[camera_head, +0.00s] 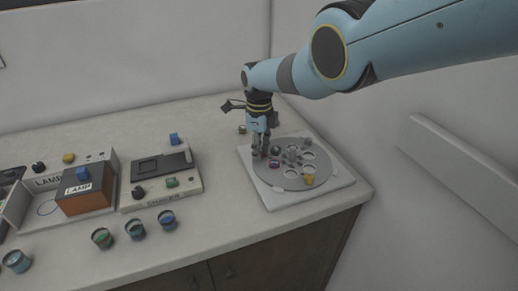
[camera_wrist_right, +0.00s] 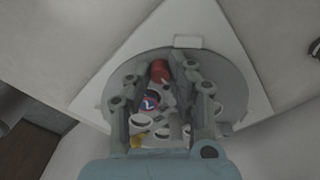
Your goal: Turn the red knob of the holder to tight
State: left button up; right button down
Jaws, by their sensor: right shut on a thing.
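The holder is a round grey disc (camera_head: 318,179) on a white square plate (camera_head: 262,193) at the right end of the counter. My right gripper (camera_head: 259,154) points down at the disc's back left edge. In the right wrist view the red knob (camera_wrist_right: 160,71) stands between the two fingers of this gripper, which is shut on it. In the head view the fingers hide most of the knob. The knob's setting cannot be read. My left gripper is not in view.
A shaker (camera_head: 160,180) and an orange-fronted lamp box (camera_head: 84,199) stand to the left. Several small jars line the counter's front. A wall rises at the right.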

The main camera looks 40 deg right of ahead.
jog(key=m, duration=0.5)
dwell(0.6)
jog(key=c, duration=1.2)
grip_release()
jog(key=shift+r, duration=0.15)
jog(key=shift+w+r, duration=0.15)
jog(key=shift+r, duration=0.35)
notch_tip(320, 180, up, 11)
jog(key=shift+f, duration=0.15)
